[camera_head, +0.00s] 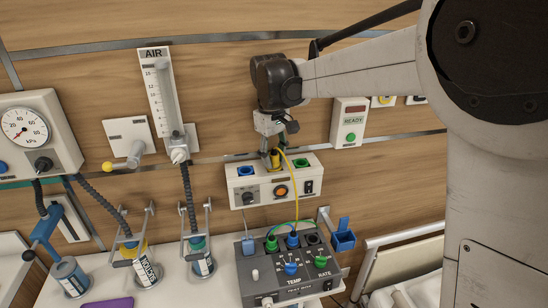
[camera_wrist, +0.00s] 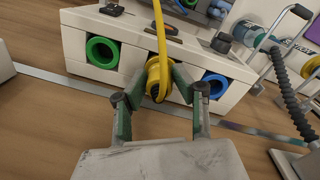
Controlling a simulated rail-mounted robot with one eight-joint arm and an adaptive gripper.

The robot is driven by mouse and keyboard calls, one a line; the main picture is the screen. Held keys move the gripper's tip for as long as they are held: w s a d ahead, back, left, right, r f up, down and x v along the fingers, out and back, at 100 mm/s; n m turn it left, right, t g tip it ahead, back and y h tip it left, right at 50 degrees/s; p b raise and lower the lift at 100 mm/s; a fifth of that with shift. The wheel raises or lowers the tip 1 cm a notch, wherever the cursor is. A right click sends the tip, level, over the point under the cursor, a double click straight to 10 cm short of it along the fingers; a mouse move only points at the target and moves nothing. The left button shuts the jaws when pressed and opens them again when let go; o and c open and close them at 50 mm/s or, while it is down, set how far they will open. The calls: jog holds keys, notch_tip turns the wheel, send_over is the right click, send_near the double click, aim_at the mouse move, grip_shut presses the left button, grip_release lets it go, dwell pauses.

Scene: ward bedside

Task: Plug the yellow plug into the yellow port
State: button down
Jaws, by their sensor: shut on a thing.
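My gripper (camera_head: 274,151) is shut on the yellow plug (camera_head: 276,161) at the top of the white wall panel (camera_head: 263,198). In the wrist view, the two fingers (camera_wrist: 155,84) clasp the yellow plug (camera_wrist: 153,70) from both sides. The plug is between the panel's green port (camera_wrist: 102,52) and blue port (camera_wrist: 214,85). The yellow port is not clearly visible; plug and fingers cover the spot between the other two ports. I cannot tell whether the plug is inside it or just above. A yellow cable (camera_head: 292,180) runs from the plug down towards the grey device.
The grey device (camera_head: 288,268) with TEMP and RATE knobs stands on the white counter below, with green and blue plugs in its top. An AIR flowmeter (camera_head: 158,90) is to the left. A READY box (camera_head: 348,122) is on the wall to the right.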

jog(key=shift+f, duration=0.15)
dwell(0.4)
jog(key=c, duration=1.3)
grip_release()
jog(key=r, duration=1.1)
jog(key=shift+s+a+r, duration=0.15)
jog(key=shift+s+a, duration=0.05)
jog(key=shift+a, duration=0.05)
jog(key=s+d+f+m+t+b, duration=0.2)
jog(key=s+d, duration=0.4)
jog(key=s, duration=0.1)
jog(key=s+d+f+m+t+b, duration=0.1)
jog(key=s+d+f+m, duration=0.1)
jog(key=s+d, duration=0.55)
jog(key=s+d+f+m+t+b, duration=0.1)
jog(key=s+d+f, duration=0.1)
jog(key=s+f, duration=0.2)
jog(key=s+d+f+m+t, duration=0.1)
jog(key=s+d+f, duration=0.1)
jog(key=s+f, duration=0.2)
jog(key=s+d+f+m+t+b, duration=0.1)
jog(key=s+d+f+m, duration=0.1)
jog(key=s+f, duration=0.3)
jog(key=shift+s+d+t+b, duration=0.1)
jog(key=shift+s+t+b, duration=0.3)
jog(key=shift+s, duration=0.5)
